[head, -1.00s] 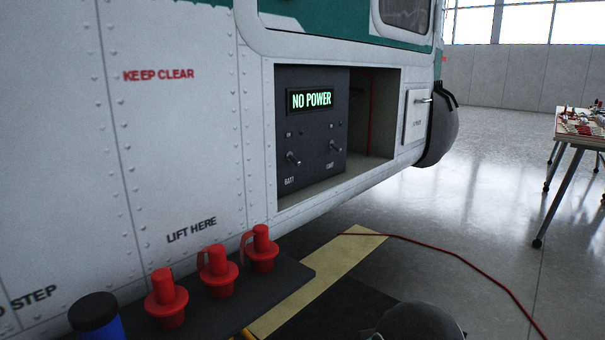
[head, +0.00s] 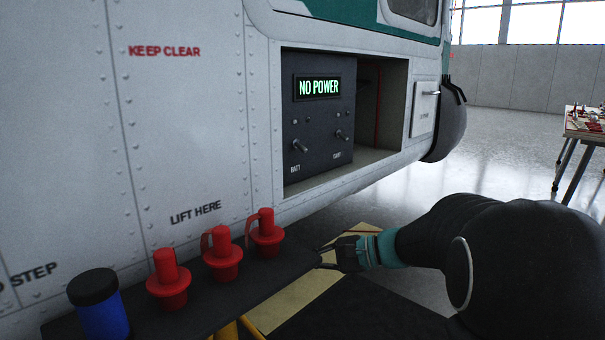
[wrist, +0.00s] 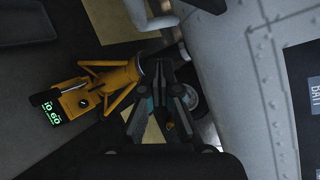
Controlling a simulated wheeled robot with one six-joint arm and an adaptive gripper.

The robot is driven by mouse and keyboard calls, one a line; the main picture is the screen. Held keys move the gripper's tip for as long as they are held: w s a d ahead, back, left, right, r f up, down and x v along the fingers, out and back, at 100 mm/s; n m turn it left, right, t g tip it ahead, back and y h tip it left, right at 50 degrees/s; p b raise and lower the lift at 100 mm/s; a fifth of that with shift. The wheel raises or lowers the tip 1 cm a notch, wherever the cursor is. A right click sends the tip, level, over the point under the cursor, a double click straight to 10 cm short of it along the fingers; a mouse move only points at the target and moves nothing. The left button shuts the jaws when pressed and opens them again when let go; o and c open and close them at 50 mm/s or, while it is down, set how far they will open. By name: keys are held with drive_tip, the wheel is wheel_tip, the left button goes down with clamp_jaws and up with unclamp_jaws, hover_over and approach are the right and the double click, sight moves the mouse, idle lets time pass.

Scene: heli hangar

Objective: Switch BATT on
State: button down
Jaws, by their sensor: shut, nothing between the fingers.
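The BATT switch (head: 299,146) is a small metal toggle at the lower left of a dark panel (head: 320,128) in the helicopter's open bay. Its lever points down and to the right. The display (head: 317,87) above it reads NO POWER in green. My gripper (head: 328,258) is below and in front of the bay, apart from the panel, shut and empty. In the wrist view my gripper's fingers (wrist: 165,128) point at the floor area beside the fuselage. Only the BATT label (wrist: 316,95) shows there, at the right edge; the switch itself is out of that view.
A second toggle (head: 342,136) sits right of BATT. Red plugs (head: 222,258) and a blue bottle (head: 101,308) stand on a dark shelf below the bay. A yellow stand with a green readout (wrist: 52,115) is near my gripper. The bay's front is clear.

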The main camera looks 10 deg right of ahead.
sight(301, 147)
drive_tip(key=w+d+r+m+t+y, duration=0.4)
drive_tip(key=w+d+r+t, duration=0.5)
drive_tip(key=d, duration=0.4)
drive_tip(key=shift+w+r+m+t+b, duration=0.4)
drive_tip(key=shift+w+r+m, duration=0.15)
drive_tip(key=shift+w, duration=0.7)
drive_tip(key=p+x, duration=0.1)
drive_tip(key=x, duration=0.9)
drive_tip(key=shift+s+a+r, duration=0.6)
drive_tip(key=shift+s+r, duration=0.1)
drive_tip(key=shift+r, duration=0.15)
drive_tip(key=shift+s+a+r, duration=0.35)
drive_tip(key=shift+s+r, duration=0.15)
drive_tip(key=shift+a+r, duration=0.1)
drive_tip(key=shift+p, duration=0.4)
